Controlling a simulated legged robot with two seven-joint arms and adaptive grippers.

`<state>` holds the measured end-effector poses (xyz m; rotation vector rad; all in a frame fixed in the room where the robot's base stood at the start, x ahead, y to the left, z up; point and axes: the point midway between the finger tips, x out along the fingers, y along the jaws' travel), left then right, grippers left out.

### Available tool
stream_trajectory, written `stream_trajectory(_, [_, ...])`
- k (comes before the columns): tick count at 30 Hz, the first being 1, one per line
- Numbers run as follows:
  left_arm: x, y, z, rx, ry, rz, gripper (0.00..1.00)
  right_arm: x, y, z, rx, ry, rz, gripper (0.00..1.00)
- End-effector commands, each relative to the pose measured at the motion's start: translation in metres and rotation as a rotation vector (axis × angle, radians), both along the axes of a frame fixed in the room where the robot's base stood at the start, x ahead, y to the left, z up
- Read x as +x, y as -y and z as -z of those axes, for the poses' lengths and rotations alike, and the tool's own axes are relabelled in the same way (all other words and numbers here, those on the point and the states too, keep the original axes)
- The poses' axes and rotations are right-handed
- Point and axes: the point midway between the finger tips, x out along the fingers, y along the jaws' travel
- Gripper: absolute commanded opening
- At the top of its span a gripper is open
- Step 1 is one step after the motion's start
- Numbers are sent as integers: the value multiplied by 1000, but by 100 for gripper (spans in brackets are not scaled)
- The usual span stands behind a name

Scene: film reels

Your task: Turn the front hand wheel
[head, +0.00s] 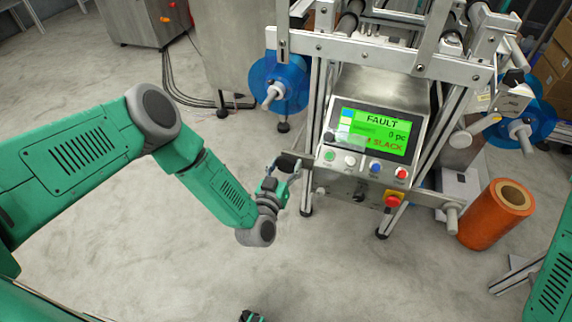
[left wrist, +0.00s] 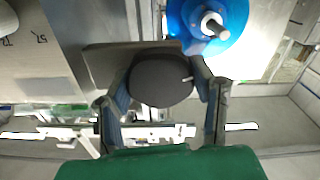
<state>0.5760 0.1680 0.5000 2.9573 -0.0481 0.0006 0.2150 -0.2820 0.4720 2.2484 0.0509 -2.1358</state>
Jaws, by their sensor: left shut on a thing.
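The machine (head: 372,130) stands upright in the middle of the head view. In the left wrist view, a dark round hand wheel (left wrist: 160,82) with a small light pin at its edge sits between the fingers of my left gripper (left wrist: 163,105). The fingers are on either side of it, and the gripper is shut on it. In the head view my left gripper (head: 287,172) is at the front left of the machine, left of the panel, and hides most of the wheel. My right gripper is not in view; only part of my right arm shows at the right edge.
The panel screen (head: 372,130) shows FAULT in green, with buttons and a red stop button (head: 393,199) below. Blue discs (head: 277,84) (head: 524,121) flank the machine. An orange roll (head: 494,218) stands on the right. The floor in front is clear.

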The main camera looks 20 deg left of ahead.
Motion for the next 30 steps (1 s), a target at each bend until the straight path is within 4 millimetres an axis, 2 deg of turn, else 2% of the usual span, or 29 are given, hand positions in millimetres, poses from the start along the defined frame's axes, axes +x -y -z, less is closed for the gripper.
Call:
stream_trajectory(1, [-4,0,6,-14,-16,2,21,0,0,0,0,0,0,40])
stream_trajectory(21, [-5,1,7,-70,-22,5,21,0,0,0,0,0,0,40])
stream_trajectory(22, [-5,1,7,-69,-22,5,60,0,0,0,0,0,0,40])
stream_trajectory(23, [-5,1,7,-69,-21,5,71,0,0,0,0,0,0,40])
stream_trajectory(30, [-3,1,3,-71,-11,3,71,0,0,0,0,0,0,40])
